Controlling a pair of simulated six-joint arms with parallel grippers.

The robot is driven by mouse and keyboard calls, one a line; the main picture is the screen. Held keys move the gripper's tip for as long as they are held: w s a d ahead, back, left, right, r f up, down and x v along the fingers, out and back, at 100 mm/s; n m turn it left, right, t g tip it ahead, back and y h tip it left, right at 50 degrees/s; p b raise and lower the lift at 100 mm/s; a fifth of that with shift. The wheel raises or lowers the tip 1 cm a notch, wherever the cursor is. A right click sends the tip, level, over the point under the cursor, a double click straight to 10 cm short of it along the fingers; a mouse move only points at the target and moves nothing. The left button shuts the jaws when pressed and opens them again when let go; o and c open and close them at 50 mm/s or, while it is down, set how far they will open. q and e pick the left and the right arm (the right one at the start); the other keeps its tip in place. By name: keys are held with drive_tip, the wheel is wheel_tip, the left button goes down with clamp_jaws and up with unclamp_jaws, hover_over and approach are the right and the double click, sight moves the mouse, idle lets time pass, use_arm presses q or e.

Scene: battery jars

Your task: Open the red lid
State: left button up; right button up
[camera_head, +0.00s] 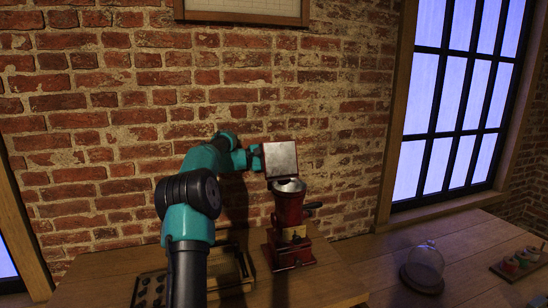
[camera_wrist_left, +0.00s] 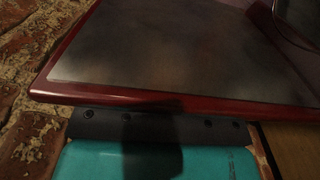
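The lid (camera_head: 280,158) of a red grinder-like machine (camera_head: 289,232) stands raised, about upright, above a round metal bowl (camera_head: 289,185). Its inner face is grey metal. In the left wrist view the lid (camera_wrist_left: 170,45) fills much of the picture, with a red rim along its lower edge. My left gripper (camera_head: 257,159) is at the lid's left edge in the head view. In the left wrist view its dark-tipped teal finger (camera_wrist_left: 160,150) is right beside the red rim; contact is unclear. The finger opening is hidden. My right gripper is not in view.
A dark crank handle (camera_head: 313,206) sticks out at the machine's right. A wooden tray (camera_head: 238,275) lies left of it, partly behind my arm. The brick wall is close behind.

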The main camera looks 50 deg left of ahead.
use_arm(q)
clamp_jaws()
drive_tip(key=shift+s+d+r+m, duration=0.15)
drive_tip(key=shift+d+r+m, duration=0.2)
drive_tip(key=shift+m, duration=0.15)
drive_tip(key=shift+s+d+r, duration=0.2)
drive_tip(key=shift+d+r, duration=0.2)
drive_tip(key=shift+r, duration=0.05)
drive_tip(key=shift+o, duration=2.1)
unclamp_jaws()
drive_tip(key=v, duration=1.7)
drive_tip(key=shift+s+a, duration=0.2)
